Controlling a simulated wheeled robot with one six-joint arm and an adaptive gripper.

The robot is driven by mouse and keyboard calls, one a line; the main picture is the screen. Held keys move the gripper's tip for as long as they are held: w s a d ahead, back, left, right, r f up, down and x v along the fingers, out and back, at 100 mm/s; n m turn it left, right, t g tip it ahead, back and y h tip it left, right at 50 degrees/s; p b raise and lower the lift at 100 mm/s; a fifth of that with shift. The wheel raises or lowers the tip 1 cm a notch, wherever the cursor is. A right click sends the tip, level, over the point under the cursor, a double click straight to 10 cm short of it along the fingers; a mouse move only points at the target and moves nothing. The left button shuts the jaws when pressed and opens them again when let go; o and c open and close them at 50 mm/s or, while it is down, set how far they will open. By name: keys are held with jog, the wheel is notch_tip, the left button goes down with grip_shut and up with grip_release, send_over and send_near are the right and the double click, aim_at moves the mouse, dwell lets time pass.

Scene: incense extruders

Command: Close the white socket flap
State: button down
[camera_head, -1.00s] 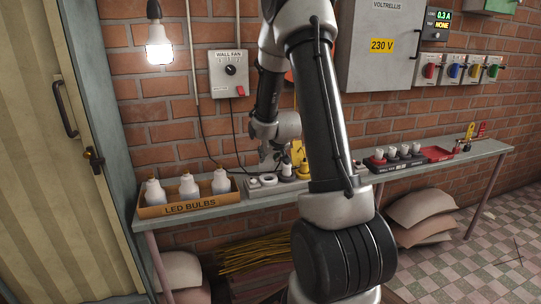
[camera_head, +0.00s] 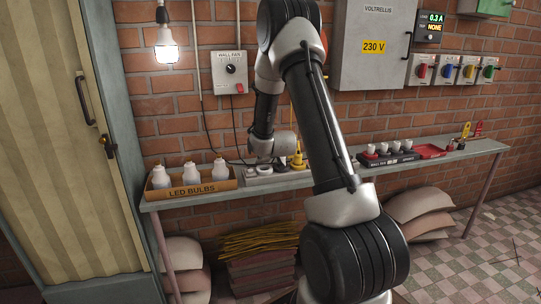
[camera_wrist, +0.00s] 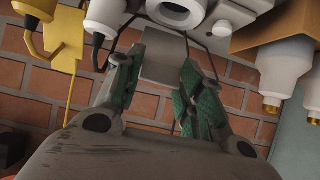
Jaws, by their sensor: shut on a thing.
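My gripper (camera_wrist: 158,88) shows in the wrist view with its two green-padded fingers on either side of a flat, shaded grey piece (camera_wrist: 164,62). This piece seems to be the raised socket flap, and the fingers are shut on it. Beyond it is a white socket with a round rim (camera_wrist: 181,12), on the strip on the bench. In the head view the grey strip with its white round socket (camera_head: 265,169) stands by my wrist. My fingertips and the flap are too small and partly hidden there to make out.
The LED bulbs box (camera_head: 190,190) stands left of the strip, with several white bulbs. A yellow plug (camera_head: 297,160) with a cord is just right. A dark tray (camera_head: 389,160) and a red tray (camera_head: 431,151) lie farther right. The brick wall is close behind.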

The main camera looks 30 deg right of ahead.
jog(key=shift+s+a+f, duration=0.1)
jog(key=shift+s+f, duration=0.4)
jog(key=shift+f, duration=0.05)
jog(key=shift+s+a+f, duration=0.15)
jog(key=shift+s+f, duration=0.35)
jog(key=shift+f, duration=0.2)
jog(key=c, duration=0.9)
grip_release()
jog(key=shift+w+r, duration=0.1)
jog(key=shift+r, duration=0.05)
jog(key=v, duration=1.2)
